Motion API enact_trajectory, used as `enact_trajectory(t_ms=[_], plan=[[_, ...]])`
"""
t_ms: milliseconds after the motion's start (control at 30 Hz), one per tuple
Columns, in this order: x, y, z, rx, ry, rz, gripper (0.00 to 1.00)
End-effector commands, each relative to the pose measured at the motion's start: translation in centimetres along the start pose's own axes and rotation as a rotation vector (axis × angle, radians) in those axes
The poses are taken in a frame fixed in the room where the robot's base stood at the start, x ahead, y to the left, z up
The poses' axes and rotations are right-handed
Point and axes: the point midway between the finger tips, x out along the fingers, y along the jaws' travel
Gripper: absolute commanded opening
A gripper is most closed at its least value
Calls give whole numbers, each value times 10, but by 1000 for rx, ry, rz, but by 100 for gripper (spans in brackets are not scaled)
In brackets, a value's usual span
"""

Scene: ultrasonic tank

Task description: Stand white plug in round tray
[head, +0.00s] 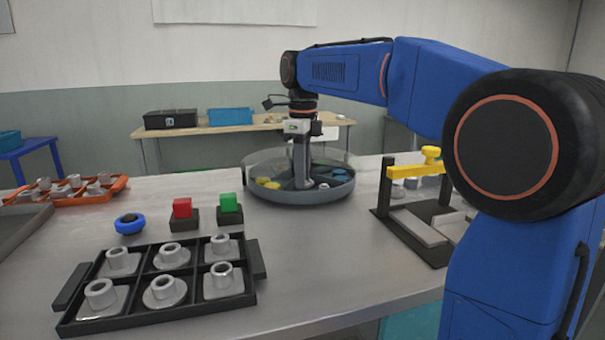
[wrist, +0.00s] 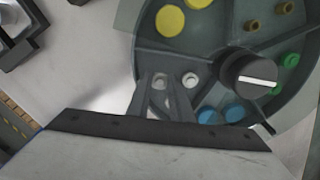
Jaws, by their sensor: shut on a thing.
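The round tray (head: 262,190) is grey, with a raised rim and divided compartments, and stands at the back middle of the table. It fills the upper right of the wrist view (wrist: 145,45). My gripper (head: 303,184) points straight down into the tray. In the wrist view my gripper (wrist: 165,85) is shut on a white plug (wrist: 159,82), mostly hidden by the fingers. Another white plug (wrist: 190,80) stands just right of the fingers in the same compartment; it also shows in the head view (head: 324,186). I cannot tell whether the held plug touches the tray floor.
The tray holds yellow (wrist: 170,20), blue (wrist: 234,112), green and brown pieces around a dark central knob (wrist: 248,75). A black rack (head: 140,288) of grey parts lies in front. Red (head: 182,208) and green (head: 229,203) buttons stand left, a yellow-handled fixture (head: 418,170) right.

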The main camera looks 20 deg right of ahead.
Motion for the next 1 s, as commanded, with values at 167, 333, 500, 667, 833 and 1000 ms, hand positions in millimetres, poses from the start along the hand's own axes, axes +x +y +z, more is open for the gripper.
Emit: enact_trajectory(t_ms=[167, 333, 500, 667, 833, 1000], plan=[[2, 0, 0, 0, 0, 0, 0], [4, 0, 0, 0, 0, 0, 0], [6, 0, 0, 0, 0, 0, 0], [8, 0, 0, 0, 0, 0, 0], [10, 0, 0, 0, 1, 1, 0], [11, 0, 0, 0, 0, 0, 0]])
